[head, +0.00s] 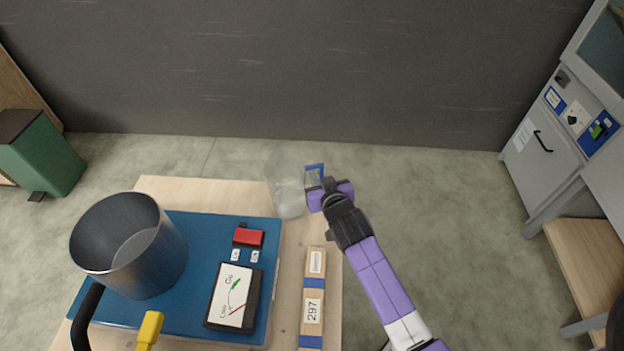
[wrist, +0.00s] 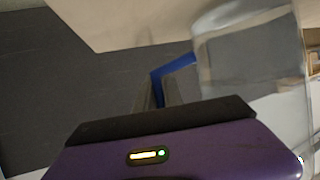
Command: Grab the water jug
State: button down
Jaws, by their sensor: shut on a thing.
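The water jug (head: 287,192) is clear with a blue handle (head: 315,171) and is at the far right corner of the wooden table. It looks upright; I cannot tell whether its base touches the table. My gripper (head: 318,190) is at the jug's right side and is shut on its handle. In the wrist view the clear jug wall (wrist: 250,50) is at the upper right. The blue handle (wrist: 172,68) runs to my fingers (wrist: 160,92), which are partly hidden by my gripper body.
The wooden table (head: 190,190) holds a blue panel (head: 200,230) with a red switch (head: 248,237) and a meter (head: 233,297). A dark metal pot (head: 130,245) and a wooden block (head: 313,295) are near. A green bin (head: 40,152) stands left, a grey cabinet (head: 540,155) right. Floor between is clear.

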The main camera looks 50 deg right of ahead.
notch_tip(320, 180, up, 20)
dwell(1.3)
